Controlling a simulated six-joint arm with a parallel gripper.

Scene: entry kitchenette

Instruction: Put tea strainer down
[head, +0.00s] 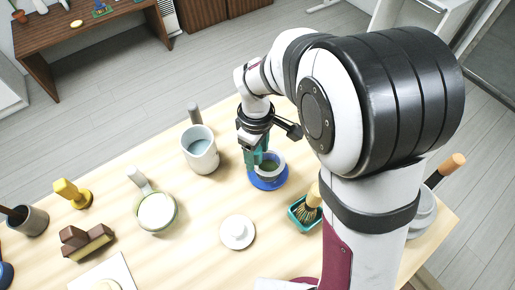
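My gripper (256,156), with teal fingers, points down at the near left rim of a small round vessel (272,164). The vessel has a pale rim and a dark green inside, and it sits in or over a blue dish (268,184). I cannot make out whether this vessel is the tea strainer, or whether the fingers are closed on it. The fingertips are partly hidden against the rim. A round white-topped bowl with a greenish rim (157,211) stands to the left, with a pale handle-like piece (138,177) behind it.
A grey-white mug (200,150) stands close left of my gripper. A white lidded dish (237,233) and a whisk (308,206) in a teal tray (297,219) are nearer. Brown blocks (86,243) and a yellow stamp-like piece (72,194) are left. Bare wood (195,205) lies between.

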